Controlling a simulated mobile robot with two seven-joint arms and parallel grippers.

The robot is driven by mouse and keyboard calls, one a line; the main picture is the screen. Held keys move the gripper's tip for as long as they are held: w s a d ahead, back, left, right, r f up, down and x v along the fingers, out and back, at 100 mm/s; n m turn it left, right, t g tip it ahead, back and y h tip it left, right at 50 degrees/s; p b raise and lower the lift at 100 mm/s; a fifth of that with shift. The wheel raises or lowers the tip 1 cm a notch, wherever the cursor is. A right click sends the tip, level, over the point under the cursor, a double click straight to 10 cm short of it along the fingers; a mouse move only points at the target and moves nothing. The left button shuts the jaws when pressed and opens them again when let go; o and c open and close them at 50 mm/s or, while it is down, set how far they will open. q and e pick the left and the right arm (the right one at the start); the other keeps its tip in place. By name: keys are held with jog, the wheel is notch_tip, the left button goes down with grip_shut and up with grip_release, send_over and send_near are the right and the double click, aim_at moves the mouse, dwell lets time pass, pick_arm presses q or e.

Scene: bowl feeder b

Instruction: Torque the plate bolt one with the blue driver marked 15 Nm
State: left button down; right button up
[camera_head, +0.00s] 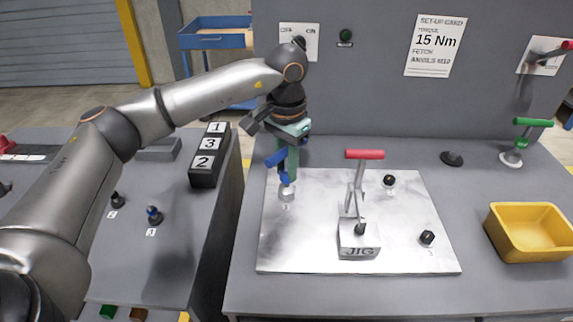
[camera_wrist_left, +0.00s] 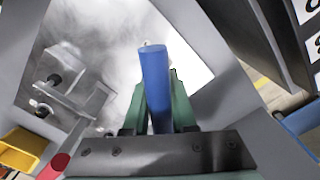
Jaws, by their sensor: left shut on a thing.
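My left gripper (camera_head: 284,158) has green fingers and is shut on a blue driver (camera_head: 276,158). The driver points down over the left part of the pale metal plate (camera_head: 315,225). Its lower end is at a light round bolt seat (camera_head: 287,193) with a small label too small to read; I cannot tell whether they touch. In the left wrist view the driver (camera_wrist_left: 157,85) fills the gap between the green fingers (camera_wrist_left: 154,110). No torque mark on it is readable. Dark bolts stand at the plate's back (camera_head: 389,180) and right (camera_head: 427,237). My right gripper is out of view.
A jig clamp (camera_head: 359,240) with a red handle (camera_head: 364,154) stands mid-plate, right of my gripper. A yellow bin (camera_head: 530,232) is at right. A black numbered block (camera_head: 208,165) stands at left. A wall card (camera_head: 435,45) reads 15 Nm.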

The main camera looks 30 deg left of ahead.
pick_arm(q)
jog(key=shift+n, duration=0.3)
jog(key=shift+r, duration=0.1)
jog(key=shift+r+p, duration=1.65)
jog(key=shift+r, duration=0.65)
jog(key=shift+w, duration=0.1)
